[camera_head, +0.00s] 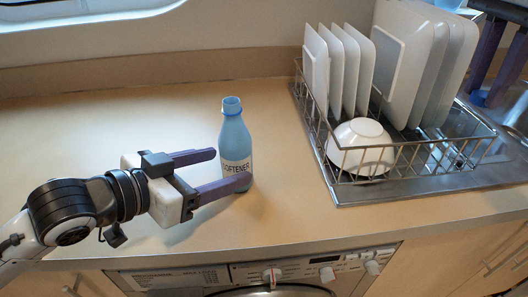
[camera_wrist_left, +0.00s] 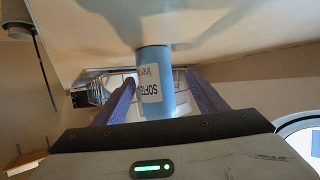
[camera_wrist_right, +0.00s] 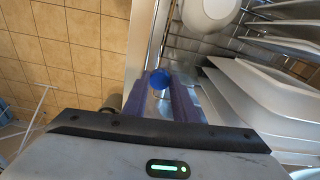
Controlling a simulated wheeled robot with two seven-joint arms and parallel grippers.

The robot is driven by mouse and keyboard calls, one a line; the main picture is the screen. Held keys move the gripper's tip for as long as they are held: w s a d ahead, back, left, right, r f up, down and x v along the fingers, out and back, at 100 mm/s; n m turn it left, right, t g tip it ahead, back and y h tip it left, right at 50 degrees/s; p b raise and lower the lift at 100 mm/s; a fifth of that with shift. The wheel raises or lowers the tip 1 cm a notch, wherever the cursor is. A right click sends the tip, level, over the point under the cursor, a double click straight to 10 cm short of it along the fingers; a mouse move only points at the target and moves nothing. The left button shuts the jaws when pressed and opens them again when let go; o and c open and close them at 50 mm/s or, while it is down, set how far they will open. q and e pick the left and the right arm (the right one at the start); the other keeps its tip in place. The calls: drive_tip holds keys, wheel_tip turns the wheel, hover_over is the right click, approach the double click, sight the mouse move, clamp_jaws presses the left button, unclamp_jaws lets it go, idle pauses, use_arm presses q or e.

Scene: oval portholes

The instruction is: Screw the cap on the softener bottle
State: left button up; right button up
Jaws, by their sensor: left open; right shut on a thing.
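The softener bottle (camera_head: 236,140) is light blue with a white label and stands upright on the counter, its mouth bare. My left gripper (camera_head: 232,167) is open, with one finger on each side of the bottle's body. The left wrist view shows the bottle (camera_wrist_left: 155,75) between the two fingers, with a gap to each. My right gripper (camera_head: 484,90) is at the top right, over the sink area. It is shut on a blue cap (camera_head: 479,98); the right wrist view shows the cap (camera_wrist_right: 160,79) between the fingertips.
A wire dish rack (camera_head: 405,165) with several white plates (camera_head: 345,70) and an upturned bowl (camera_head: 361,147) stands between the bottle and my right gripper. The counter (camera_head: 90,130) around the bottle is clear. A washing machine (camera_head: 270,276) is below the front edge.

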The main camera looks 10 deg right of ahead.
sight(250, 159)
use_arm(q)
drive_tip(key=shift+x, duration=1.45)
drive_tip(key=shift+s+d+x, duration=0.15)
drive_tip(key=shift+x, duration=1.15)
drive_tip(key=shift+s+d+x, duration=0.1)
drive_tip(key=shift+s+x, duration=0.05)
drive_tip(key=shift+x, duration=1.15)
drive_tip(key=shift+f, duration=0.1)
drive_tip(key=c, duration=1.4)
drive_tip(key=shift+c, duration=1)
drive_tip(key=shift+r, duration=0.3)
wheel_tip(250, 159, up, 10)
drive_tip(key=p, duration=0.1)
drive_tip(key=shift+f, duration=0.2)
use_arm(e)
drive_tip(key=shift+r, duration=0.55)
